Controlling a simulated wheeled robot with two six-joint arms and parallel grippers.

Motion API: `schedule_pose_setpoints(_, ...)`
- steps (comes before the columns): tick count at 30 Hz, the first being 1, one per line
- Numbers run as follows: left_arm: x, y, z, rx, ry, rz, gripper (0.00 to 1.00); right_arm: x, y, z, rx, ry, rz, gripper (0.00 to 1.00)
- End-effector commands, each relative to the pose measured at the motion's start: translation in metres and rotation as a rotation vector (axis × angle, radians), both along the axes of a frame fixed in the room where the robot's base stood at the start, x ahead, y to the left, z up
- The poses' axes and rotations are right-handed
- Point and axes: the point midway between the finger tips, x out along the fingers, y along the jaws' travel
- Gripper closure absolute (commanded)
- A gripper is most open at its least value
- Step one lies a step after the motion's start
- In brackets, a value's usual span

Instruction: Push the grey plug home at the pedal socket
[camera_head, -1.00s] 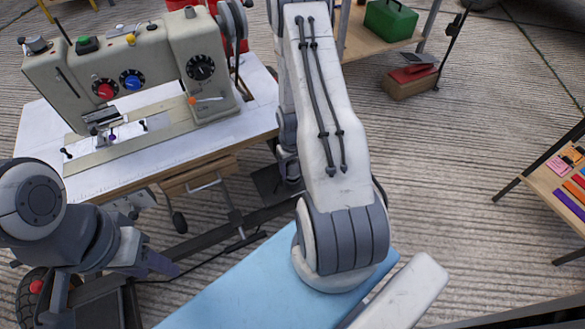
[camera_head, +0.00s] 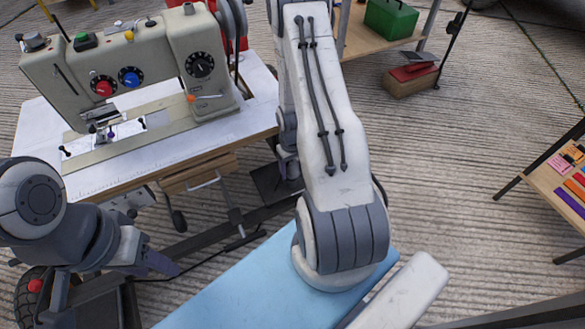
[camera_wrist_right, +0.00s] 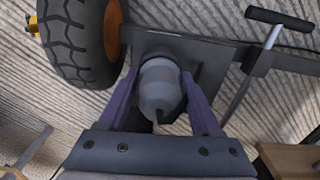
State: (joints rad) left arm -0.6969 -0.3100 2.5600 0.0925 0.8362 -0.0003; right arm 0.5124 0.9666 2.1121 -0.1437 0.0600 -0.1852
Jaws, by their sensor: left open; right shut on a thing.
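In the right wrist view, my right gripper (camera_wrist_right: 159,74) is shut with its purple fingers on either side of a pale grey rounded cylinder, the grey plug (camera_wrist_right: 158,98). The plug's far end meets a dark housing (camera_wrist_right: 196,54) on a dark bar, which looks like the pedal socket. I cannot tell how deep the plug sits. My left gripper (camera_head: 160,266) is open and empty at the lower left of the head view, below the sewing table.
A beige sewing machine (camera_head: 142,72) stands on a white-topped table (camera_head: 100,178). A tyre with an orange rim (camera_wrist_right: 82,38) and a T-shaped handle (camera_wrist_right: 277,20) flank the plug. A shelf with a green box (camera_head: 390,19) stands behind.

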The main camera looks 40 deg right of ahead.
Motion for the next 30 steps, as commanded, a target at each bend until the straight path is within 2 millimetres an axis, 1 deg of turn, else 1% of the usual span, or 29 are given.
schedule_pose_setpoints(30, 0.0, 0.0, 0.029, 0.0, 0.0, 0.0, 0.5, 0.0, 0.0, 0.028, 0.0, 0.0, 0.0, 0.96)
